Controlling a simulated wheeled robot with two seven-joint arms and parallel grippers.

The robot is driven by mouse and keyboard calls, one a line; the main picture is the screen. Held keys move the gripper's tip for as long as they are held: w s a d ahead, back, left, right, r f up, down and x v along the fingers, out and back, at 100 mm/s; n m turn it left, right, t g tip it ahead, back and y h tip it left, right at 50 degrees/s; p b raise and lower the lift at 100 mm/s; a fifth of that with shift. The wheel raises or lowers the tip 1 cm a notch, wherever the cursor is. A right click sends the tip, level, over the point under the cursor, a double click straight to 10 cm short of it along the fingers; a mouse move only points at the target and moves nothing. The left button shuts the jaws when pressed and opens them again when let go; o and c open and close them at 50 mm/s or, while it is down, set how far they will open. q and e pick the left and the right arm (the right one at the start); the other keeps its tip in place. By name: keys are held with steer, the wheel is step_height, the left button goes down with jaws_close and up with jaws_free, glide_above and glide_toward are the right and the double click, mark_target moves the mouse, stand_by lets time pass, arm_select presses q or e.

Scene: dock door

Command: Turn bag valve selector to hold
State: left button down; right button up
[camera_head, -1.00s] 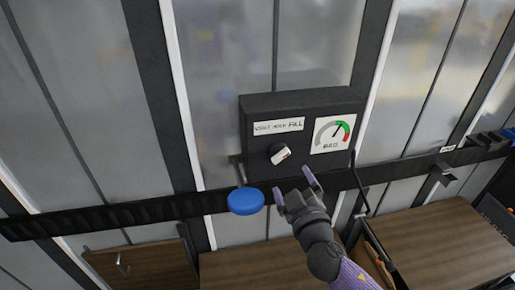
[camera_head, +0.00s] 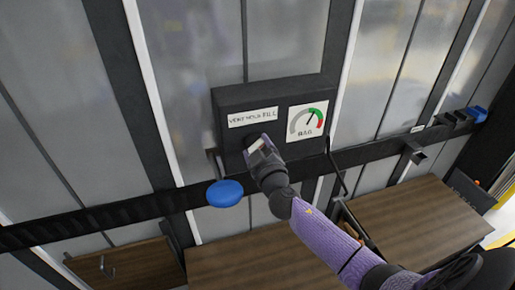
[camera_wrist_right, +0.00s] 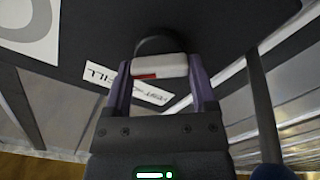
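The bag valve selector is a dark round knob with a white bar handle (camera_wrist_right: 160,66) on the black valve box (camera_head: 225,150). In the wrist view a red mark is at the handle's left end, on the side of the FILL word. The label strip (camera_head: 253,117) above it seems to read VENT HOLD FILL. My right gripper (camera_wrist_right: 160,75) has one purple finger on each side of the handle, closed up against its ends. In the head view the right gripper (camera_head: 258,148) hides most of the knob. My left gripper is not in view.
A BAG gauge (camera_head: 306,121) with a green and red arc sits right of the label. A blue round disc (camera_head: 225,193) sits at the box's lower left. A dark rail (camera_head: 95,220) crosses the panels. Wooden surfaces (camera_head: 400,222) lie below, and a hook (camera_head: 107,268) is at lower left.

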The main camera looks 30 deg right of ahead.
steer(key=c, duration=0.5)
steer(key=shift+n, duration=0.4)
steer(key=n, duration=0.9)
steer(key=shift+f, duration=0.2)
